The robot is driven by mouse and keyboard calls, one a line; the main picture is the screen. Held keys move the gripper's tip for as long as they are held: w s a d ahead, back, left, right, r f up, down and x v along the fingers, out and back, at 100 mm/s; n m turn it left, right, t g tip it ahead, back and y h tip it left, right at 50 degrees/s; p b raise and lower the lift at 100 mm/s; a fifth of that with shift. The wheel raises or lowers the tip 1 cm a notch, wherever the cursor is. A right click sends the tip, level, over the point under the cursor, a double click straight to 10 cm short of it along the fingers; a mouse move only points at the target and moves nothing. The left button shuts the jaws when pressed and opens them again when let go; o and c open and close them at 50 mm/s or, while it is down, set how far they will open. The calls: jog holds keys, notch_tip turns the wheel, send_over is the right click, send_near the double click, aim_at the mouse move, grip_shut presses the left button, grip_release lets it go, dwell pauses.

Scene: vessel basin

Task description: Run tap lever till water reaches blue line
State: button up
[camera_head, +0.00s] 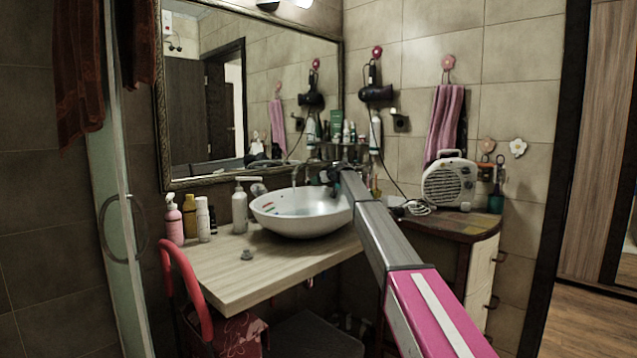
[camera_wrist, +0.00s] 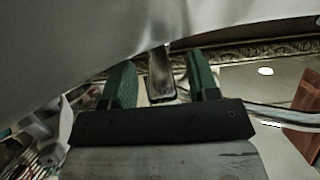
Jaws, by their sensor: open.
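A white round basin (camera_head: 300,222) stands on the wooden counter. Small coloured marks (camera_head: 268,206) show on its inner left wall. They are too small to pick out the blue line, and the water level cannot be read. A metal tap (camera_head: 297,174) curves over the back of the basin. My gripper (camera_wrist: 162,80) is open, its two green fingers apart. A metal piece that looks like the tap lever (camera_wrist: 160,76) lies between them, with a gap on each side. In the head view my arm hides part of the gripper and the lever.
Bottles (camera_head: 190,216) and a soap dispenser (camera_head: 240,206) stand left of the basin. A small drain plug (camera_head: 246,255) lies on the counter (camera_head: 225,278). A white heater (camera_head: 449,184) is to the right. A mirror (camera_head: 245,90) hangs behind, and a red chair (camera_head: 180,285) stands in front.

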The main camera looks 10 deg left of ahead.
jog(key=shift+w+a+f, duration=0.1)
jog(key=shift+w+a, duration=0.05)
jog(key=shift+a, duration=0.05)
grip_shut()
jog(key=shift+s+d+f, duration=0.15)
jog(key=shift+s+f, duration=0.05)
jog(key=shift+f, duration=0.4)
grip_release()
jog(key=shift+r, duration=0.1)
jog(key=v, duration=1)
jog(key=shift+s+d+r, duration=0.2)
jog(key=shift+d, duration=0.05)
jog(key=shift+c, duration=0.2)
